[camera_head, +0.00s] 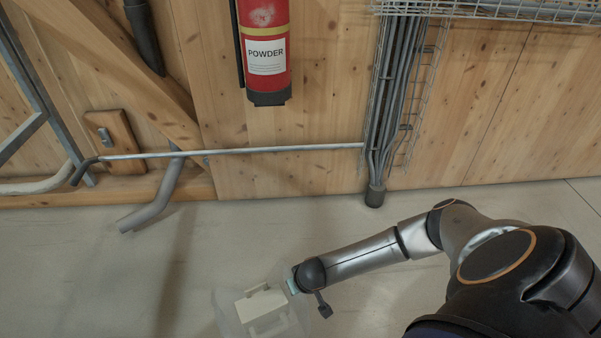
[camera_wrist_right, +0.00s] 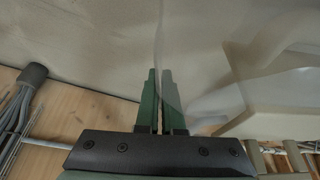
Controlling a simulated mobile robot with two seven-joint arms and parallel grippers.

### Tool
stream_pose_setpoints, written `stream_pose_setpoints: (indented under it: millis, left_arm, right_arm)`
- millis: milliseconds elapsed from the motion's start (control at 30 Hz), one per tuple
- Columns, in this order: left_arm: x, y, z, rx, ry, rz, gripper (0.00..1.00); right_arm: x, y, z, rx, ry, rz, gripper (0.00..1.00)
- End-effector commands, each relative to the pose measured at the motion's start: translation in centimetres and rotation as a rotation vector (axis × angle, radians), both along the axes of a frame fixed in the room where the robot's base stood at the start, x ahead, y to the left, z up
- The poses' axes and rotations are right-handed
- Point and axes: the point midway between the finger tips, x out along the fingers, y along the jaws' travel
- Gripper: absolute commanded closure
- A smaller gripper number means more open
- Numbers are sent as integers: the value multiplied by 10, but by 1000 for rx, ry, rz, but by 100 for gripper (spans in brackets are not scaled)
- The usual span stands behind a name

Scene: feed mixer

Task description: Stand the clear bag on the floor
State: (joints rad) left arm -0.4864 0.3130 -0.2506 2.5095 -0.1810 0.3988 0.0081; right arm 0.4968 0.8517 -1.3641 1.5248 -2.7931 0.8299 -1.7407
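The clear bag (camera_head: 228,312) is at the bottom middle of the head view, over the floor, with pale block-like contents inside. Its lower end reaches the bottom edge of the picture. My right gripper (camera_head: 291,284) is at the bag's upper right side, largely covered by the wrist and the bag film. In the right wrist view, its two green fingers (camera_wrist_right: 160,85) are close together with thin clear film between them, and the bag (camera_wrist_right: 215,100) spreads to the right. I cannot tell whether the bag touches the floor. My left gripper is not in view.
The grey floor (camera_head: 200,255) is open around the bag. Behind are a wooden wall (camera_head: 310,115), a red fire extinguisher (camera_head: 265,45), a long metal bar (camera_head: 250,150) and a bundle of grey conduits (camera_head: 385,110). A bent grey pipe (camera_head: 157,203) reaches the floor at left.

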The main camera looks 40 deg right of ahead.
Motion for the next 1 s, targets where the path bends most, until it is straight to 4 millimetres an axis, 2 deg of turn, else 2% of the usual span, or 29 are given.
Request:
stream_pose_setpoints:
  millis: [33,267,333,500,900,1000]
  left_arm:
    - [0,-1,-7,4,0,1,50]
    - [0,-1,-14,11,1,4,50]
    - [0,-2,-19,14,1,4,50]
    - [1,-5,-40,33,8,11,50]
    - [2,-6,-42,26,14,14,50]
    - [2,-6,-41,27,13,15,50]
  right_arm:
    - [3,-5,-8,-1,-2,-2,100]
    - [7,-13,-19,1,-1,-1,100]
    - [9,-19,-26,0,-1,-2,100]
    - [8,-17,-53,1,0,-1,100]
    - [8,-17,-57,2,0,-1,100]
    - [8,-18,-55,0,0,-1,86]
